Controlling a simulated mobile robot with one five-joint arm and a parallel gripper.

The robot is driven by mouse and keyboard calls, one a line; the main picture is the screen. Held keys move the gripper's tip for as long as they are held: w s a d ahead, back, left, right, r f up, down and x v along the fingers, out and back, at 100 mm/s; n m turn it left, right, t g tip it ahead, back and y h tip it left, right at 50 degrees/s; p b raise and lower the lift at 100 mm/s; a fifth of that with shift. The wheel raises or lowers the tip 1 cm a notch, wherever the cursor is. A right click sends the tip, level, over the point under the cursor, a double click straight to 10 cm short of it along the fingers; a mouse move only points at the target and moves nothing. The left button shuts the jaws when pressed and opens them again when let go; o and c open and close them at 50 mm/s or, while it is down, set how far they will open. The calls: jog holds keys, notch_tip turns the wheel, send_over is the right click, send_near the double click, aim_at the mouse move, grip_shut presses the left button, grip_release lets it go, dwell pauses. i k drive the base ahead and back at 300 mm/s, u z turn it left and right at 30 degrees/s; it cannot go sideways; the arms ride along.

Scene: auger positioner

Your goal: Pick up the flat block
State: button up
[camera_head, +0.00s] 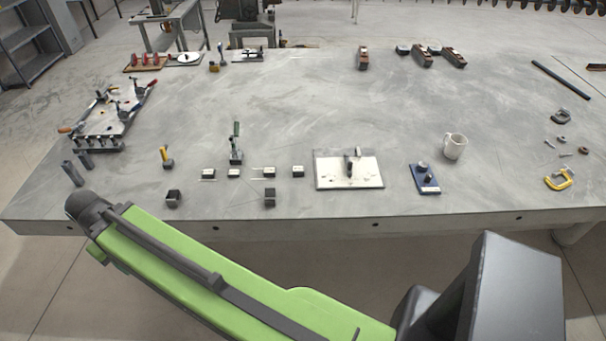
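Several small, low blocks with pale tops and dark sides sit in a row near the front edge of the table, left of centre. From left to right they are a first flat block (208,174), a second (234,173), a third (269,172) and a fourth (298,171). I cannot tell which one the task means. Two taller dark blocks, a left one (172,198) and a right one (269,197), stand closer to the edge. My green arm crosses the foreground below the table edge. My gripper does not show.
The grey table (320,105) is clear in its middle. A clamp (236,148) stands behind the row, with a yellow-handled tool (166,158) to its left. A white plate fixture (349,180), a blue plate (425,180) and a white mug (454,146) stand to the right.

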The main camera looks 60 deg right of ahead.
aim_at(297, 170)
jog(key=z, duration=0.4)
jog(key=i, duration=1)
jog(key=u, duration=0.1)
